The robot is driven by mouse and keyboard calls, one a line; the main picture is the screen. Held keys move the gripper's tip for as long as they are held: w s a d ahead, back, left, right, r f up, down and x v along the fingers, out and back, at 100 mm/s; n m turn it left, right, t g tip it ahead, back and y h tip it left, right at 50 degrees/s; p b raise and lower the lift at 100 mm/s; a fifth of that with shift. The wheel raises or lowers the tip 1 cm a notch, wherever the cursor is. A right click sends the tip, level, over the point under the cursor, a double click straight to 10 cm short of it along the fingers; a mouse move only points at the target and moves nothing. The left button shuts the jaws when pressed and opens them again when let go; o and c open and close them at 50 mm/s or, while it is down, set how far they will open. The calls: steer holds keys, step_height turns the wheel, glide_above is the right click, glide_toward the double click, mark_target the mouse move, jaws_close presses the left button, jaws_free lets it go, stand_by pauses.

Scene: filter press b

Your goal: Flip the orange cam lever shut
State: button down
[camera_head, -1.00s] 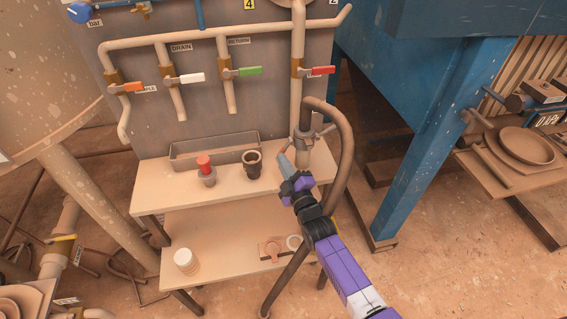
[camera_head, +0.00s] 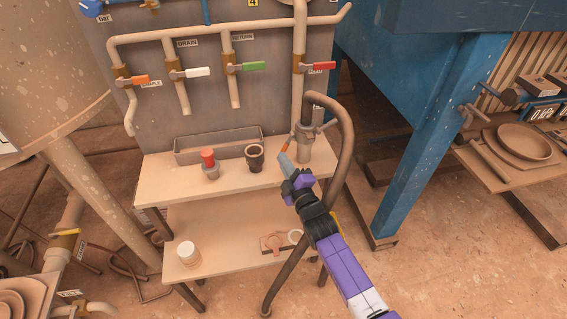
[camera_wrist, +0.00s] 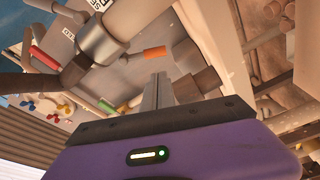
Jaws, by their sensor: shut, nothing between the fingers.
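The orange cam lever (camera_head: 287,143) sticks out from the left side of the hose coupling (camera_head: 304,146) above the bench. In the wrist view the orange cam lever (camera_wrist: 155,52) points outward from the coupling (camera_wrist: 100,45) on a thin stem. My gripper (camera_head: 284,159) is shut and empty, with its fingertips close to the lever in the head view. In the wrist view my gripper's fingertips (camera_wrist: 158,80) are just below the lever's orange grip. I cannot tell whether they touch it. The coupling's far side is hidden.
A dark hose (camera_head: 346,150) arches from the coupling to the floor, right beside my arm. A red-topped fitting (camera_head: 209,164) and a dark cup-like fitting (camera_head: 254,157) stand on the bench (camera_head: 165,181). Valve handles line the panel behind. A blue post (camera_head: 422,150) stands to the right.

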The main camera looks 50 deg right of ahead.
steer(key=r+b+v, duration=0.1)
steer(key=v, duration=0.9)
steer(key=shift+a+f+b, duration=0.3)
steer(key=shift+a+f, duration=0.05)
steer(key=shift+f, duration=0.05)
steer(key=shift+s, duration=0.1)
